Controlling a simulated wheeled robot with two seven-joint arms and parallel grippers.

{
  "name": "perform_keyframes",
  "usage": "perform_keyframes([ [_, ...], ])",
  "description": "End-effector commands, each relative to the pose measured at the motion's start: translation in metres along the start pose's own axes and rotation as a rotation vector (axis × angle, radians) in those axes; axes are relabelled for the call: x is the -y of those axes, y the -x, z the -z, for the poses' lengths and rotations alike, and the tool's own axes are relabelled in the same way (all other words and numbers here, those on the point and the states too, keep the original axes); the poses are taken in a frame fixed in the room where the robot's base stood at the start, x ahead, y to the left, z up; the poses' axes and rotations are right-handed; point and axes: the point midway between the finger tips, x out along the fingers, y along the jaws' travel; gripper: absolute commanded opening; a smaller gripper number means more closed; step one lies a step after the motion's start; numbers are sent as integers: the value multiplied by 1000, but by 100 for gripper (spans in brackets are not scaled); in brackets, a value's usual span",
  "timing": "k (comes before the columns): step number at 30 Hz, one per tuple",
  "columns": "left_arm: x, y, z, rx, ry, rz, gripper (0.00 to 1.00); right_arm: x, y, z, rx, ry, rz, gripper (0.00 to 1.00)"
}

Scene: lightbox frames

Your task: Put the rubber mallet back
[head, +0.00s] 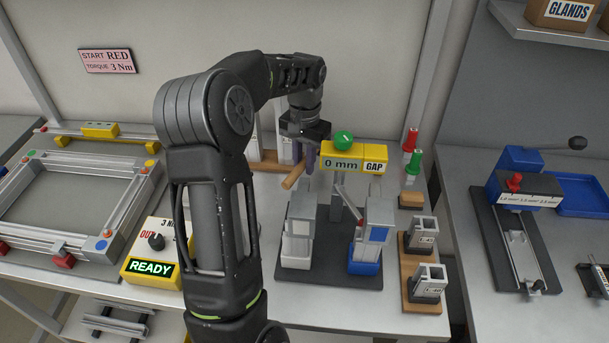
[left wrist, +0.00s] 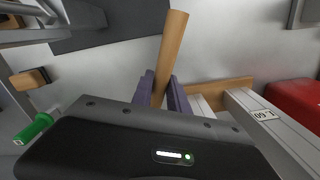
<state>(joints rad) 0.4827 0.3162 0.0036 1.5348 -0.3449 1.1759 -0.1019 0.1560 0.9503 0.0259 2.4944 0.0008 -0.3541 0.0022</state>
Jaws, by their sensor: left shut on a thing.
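My left gripper (head: 306,160) is shut on a round wooden handle, which I take to be the rubber mallet (head: 293,178). The handle sticks out from between the fingers, tilted, toward the lower left in the head view. In the left wrist view the handle of the mallet (left wrist: 171,45) rises from between the purple-grey fingers (left wrist: 166,95). The mallet's head is hidden in both views. The gripper is above the back of the bench, behind the gap fixture. My right gripper is not in view.
A fixture with a yellow "0 mm GAP" block (head: 345,158) stands on a dark plate (head: 330,275). A wooden strip (head: 266,166) with upright profiles lies at the back. Red and green screwdriver-like tools (head: 413,158) stand right. The READY box (head: 152,268) is at the left.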

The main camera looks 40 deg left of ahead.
Motion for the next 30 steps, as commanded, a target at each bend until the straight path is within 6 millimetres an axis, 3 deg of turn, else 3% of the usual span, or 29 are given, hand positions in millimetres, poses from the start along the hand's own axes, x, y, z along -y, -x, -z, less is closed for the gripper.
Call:
perform_keyframes([
  [5,0,-10,1,-1,0,0,0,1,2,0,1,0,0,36],
  [12,0,-45,2,0,1,0,0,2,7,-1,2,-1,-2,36],
  [25,0,-53,2,-3,0,0,0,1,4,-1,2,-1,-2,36],
  [26,0,-53,2,-1,0,0,22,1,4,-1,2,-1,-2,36],
  [30,0,-52,2,-1,0,0,33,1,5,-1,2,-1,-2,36],
])
